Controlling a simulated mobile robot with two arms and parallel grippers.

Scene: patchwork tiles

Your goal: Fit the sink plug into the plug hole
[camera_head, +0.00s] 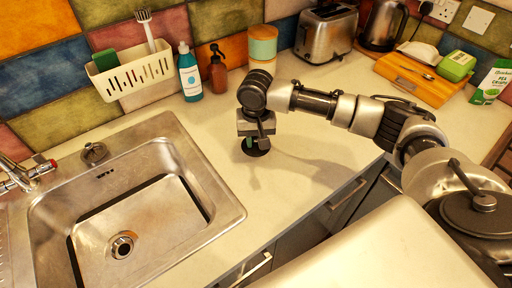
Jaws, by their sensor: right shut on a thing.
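The steel sink (180,225) is at the left, with the round plug hole (122,246) open in the bowl's floor. My right gripper (255,138) points down over the worktop, to the right of the sink. It is shut on the sink plug (258,151), a dark round disc that shows just below the fingers. A small green part shows between the fingers. I cannot tell whether the disc touches the worktop. My left gripper is out of view.
A tap (22,174) stands at the sink's left edge. Behind are a white rack (132,75), a teal bottle (189,72), a brown spray bottle (217,70), a canister (262,45) and a toaster (326,34). The worktop (225,190) between sink and gripper is clear.

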